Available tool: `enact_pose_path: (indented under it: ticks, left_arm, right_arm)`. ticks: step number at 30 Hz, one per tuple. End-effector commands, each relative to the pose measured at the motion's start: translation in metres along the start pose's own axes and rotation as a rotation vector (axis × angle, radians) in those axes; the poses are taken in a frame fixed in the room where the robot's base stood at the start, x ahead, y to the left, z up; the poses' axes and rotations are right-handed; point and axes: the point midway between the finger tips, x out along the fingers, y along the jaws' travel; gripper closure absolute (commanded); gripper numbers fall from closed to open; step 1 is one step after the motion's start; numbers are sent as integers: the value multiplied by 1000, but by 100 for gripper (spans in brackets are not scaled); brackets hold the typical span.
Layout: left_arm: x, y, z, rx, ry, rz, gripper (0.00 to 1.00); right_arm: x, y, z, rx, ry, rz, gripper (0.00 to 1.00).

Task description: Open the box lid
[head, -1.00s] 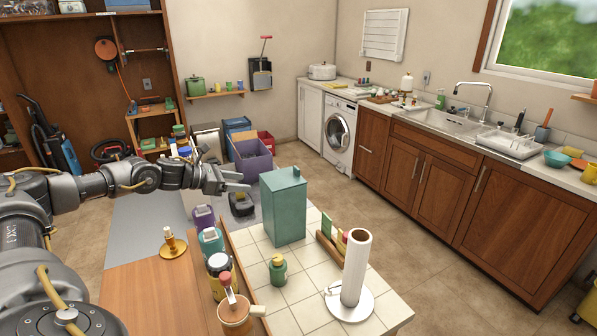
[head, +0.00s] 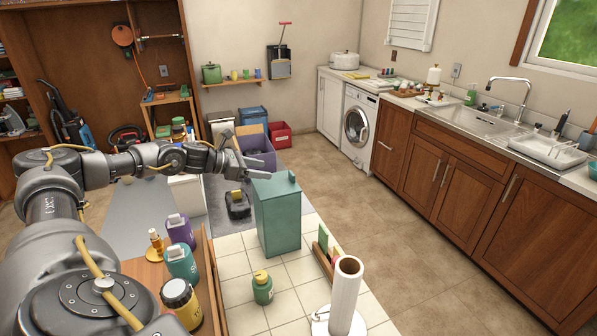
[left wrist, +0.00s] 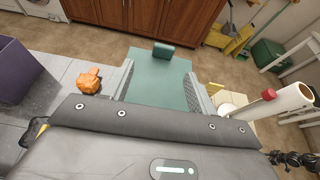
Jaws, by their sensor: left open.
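The teal box (head: 280,222) stands upright on the white tiled top, with its flat lid (head: 272,186) closed and a small upright handle (head: 292,176) at the lid's far right edge. My left gripper (head: 252,160) is open and empty, above and just left of the lid in the head view. In the left wrist view the lid (left wrist: 161,82) shows between the two spread fingers of the gripper (left wrist: 160,72), with the handle (left wrist: 163,49) beyond the fingertips. I cannot tell whether the fingers touch the lid. My right gripper is not in view.
A green bottle (head: 262,288) and a paper towel roll (head: 346,294) stand on the tiled top. A purple bin (head: 262,150) is behind.

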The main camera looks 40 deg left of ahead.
Motion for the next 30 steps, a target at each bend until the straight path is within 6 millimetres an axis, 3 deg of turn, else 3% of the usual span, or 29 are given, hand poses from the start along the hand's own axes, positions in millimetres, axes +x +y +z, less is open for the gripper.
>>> enact_pose_path:
  ticks: [9, 18, 24, 30]
  left_arm:
    - [48, -5, 9, 3, -3, -17, 42]
    - [97, -3, 6, 3, -2, -10, 42]
    - [112, -3, 4, 3, -1, -9, 42]
    - [115, -3, 3, 3, -1, -9, 42]
  right_arm:
    - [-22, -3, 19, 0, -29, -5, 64]
    - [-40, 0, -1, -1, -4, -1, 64]
    - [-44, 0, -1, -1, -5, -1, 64]
    - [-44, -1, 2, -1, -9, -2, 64]
